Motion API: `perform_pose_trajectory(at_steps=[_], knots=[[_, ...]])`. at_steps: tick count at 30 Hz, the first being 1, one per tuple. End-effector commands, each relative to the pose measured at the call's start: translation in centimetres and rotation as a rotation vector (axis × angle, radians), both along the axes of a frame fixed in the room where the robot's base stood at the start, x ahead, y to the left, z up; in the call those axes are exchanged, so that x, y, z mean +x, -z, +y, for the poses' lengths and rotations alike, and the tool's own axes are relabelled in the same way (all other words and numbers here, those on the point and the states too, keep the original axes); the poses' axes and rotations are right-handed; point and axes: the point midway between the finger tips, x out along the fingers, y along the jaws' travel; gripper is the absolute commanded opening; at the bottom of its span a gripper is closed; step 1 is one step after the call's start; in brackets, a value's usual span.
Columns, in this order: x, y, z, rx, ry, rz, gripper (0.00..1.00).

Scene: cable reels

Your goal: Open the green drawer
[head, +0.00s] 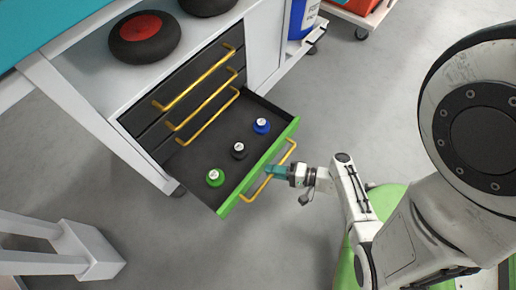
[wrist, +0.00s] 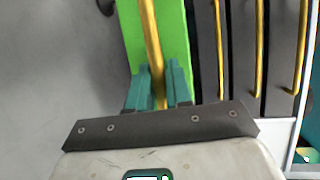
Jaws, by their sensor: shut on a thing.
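The green drawer (head: 222,207) is pulled out from the bottom of the cabinet, and its dark inside shows in the head view. Its yellow handle (head: 246,197) runs along the green front. My gripper (head: 272,171) is at the middle of this handle. In the wrist view the teal fingers of my gripper (wrist: 158,85) are shut on the yellow handle (wrist: 150,35), with the green front (wrist: 130,40) behind it. Inside the drawer are a green spool (head: 214,178), a black spool (head: 239,151) and a blue spool (head: 261,126).
Above the open drawer, several dark closed drawers (head: 185,83) carry yellow handles. A black reel with a red centre (head: 143,38) sits on the shelf above. A blue container (head: 302,18) stands at the back. Grey floor (head: 340,100) is clear right of the drawer.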

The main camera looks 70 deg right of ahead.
Motion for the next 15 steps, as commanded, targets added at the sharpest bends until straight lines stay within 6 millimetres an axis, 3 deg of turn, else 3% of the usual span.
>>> perform_pose_trajectory(at_steps=[6, 15], knots=[[-3.2, 0.1, 0.9, 0.001, 0.003, 0.002, 0.0], [-4.7, 0.1, 1.3, -0.001, 0.003, 0.001, 0.0]])
